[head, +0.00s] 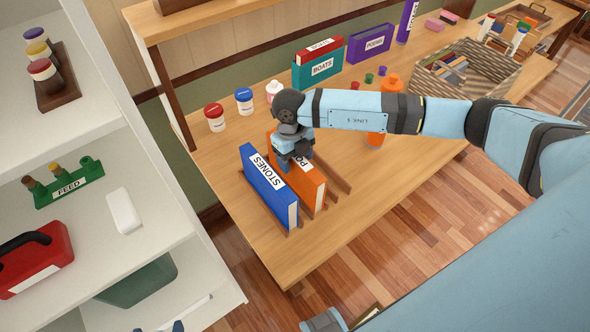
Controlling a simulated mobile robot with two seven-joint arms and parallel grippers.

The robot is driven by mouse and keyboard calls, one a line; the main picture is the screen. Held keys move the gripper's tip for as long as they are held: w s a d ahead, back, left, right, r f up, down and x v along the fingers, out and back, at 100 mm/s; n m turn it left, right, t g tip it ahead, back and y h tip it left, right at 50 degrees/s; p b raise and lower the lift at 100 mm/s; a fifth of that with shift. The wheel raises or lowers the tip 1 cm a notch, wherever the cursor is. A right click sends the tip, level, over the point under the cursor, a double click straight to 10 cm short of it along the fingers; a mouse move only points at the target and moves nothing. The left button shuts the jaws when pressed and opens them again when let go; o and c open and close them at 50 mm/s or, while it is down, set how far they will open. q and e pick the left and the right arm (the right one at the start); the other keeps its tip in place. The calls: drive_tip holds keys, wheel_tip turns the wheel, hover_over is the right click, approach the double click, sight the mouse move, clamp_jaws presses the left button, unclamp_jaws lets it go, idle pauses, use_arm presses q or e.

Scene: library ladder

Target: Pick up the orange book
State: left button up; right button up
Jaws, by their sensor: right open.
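The orange book (310,189) stands upright in a wooden rack (336,178) near the front of the table, to the right of the blue book (267,187) labelled STONES. Its white label is partly hidden by my right gripper. My right gripper (292,163) points down over the top of the orange book, toward its far end. It is open; its fingertips are partly hidden, and I cannot tell whether they touch the book.
A striped basket (464,70) is at right. White shelves (150,215) stand close on the left.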

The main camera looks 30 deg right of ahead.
drive_tip(key=shift+f, duration=0.1)
clamp_jaws()
drive_tip(key=shift+r, duration=0.2)
